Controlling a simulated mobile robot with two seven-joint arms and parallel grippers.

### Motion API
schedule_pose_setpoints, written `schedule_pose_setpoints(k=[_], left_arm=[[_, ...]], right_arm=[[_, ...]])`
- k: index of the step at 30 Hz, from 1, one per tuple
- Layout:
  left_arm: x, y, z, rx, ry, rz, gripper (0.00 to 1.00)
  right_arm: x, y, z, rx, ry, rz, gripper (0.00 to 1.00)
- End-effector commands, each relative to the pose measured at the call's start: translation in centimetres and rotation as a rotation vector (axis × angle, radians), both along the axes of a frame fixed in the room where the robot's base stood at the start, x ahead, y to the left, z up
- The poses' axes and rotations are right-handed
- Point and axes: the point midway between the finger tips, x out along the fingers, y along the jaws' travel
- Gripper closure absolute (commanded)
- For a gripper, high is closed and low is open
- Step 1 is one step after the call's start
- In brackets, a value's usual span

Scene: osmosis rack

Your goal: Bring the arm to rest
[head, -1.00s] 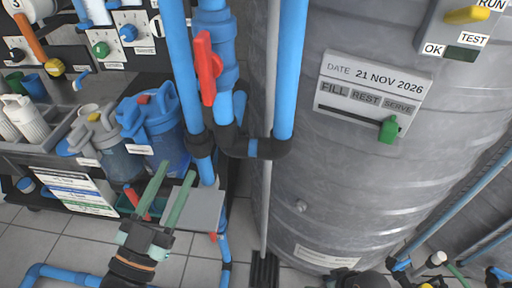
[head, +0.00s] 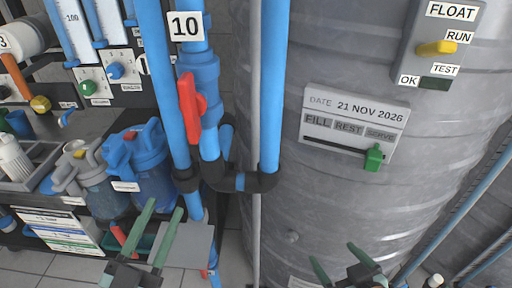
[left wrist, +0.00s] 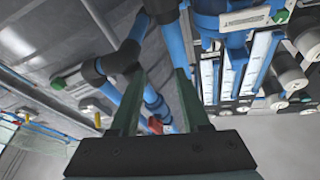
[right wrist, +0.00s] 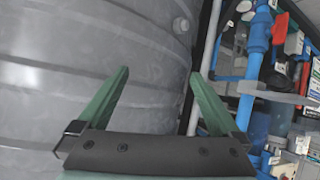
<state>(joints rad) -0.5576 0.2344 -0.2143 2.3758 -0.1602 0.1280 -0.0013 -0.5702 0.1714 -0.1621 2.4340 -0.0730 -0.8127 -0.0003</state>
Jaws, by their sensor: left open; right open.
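My left gripper (head: 160,238) is at the bottom left of the head view, its two green fingers apart and empty, in front of the lower blue pipe and a grey plate. In the left wrist view its fingers (left wrist: 158,85) point toward blue pipes, with nothing between them. My right gripper (head: 333,258) is at the bottom right of the head view, in front of the grey tank (head: 350,205). In the right wrist view its green fingers (right wrist: 162,75) are spread wide and empty, facing the tank wall.
A blue pipe loop with a red-handled valve (head: 188,107) stands between the arms. The tank carries a date panel (head: 353,125) with a green slider and a FLOAT switch plate (head: 442,45). Filter housings (head: 150,165) stand on the left bench (head: 92,122). Blue pipes run at right.

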Motion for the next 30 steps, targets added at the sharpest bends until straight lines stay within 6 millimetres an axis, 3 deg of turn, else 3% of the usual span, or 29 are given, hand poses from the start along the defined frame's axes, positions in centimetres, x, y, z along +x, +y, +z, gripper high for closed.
schedule_pose_setpoints(k=[3,6,17,24,30], left_arm=[[0.0,0.0,0.0,0.0,0.0,0.0,0.54],[0.0,0.0,0.0,0.0,0.0,0.0,0.54],[0.1,0.0,0.2,0.0,0.007,0.001,0.54],[1.1,0.8,-1.4,0.002,0.245,0.042,0.54],[0.4,1.6,-3.9,0.003,0.498,0.081,0.54]], right_arm=[[1.9,1.3,4.0,0.018,-0.236,0.052,0.0],[2.6,2.3,7.4,0.04,-0.417,0.094,0.0],[0.8,5.0,16.3,0.106,-0.876,0.222,0.0],[1.9,4.2,14.5,0.108,-0.627,0.163,0.0],[1.3,3.3,12.0,0.114,-0.377,0.108,0.0]])
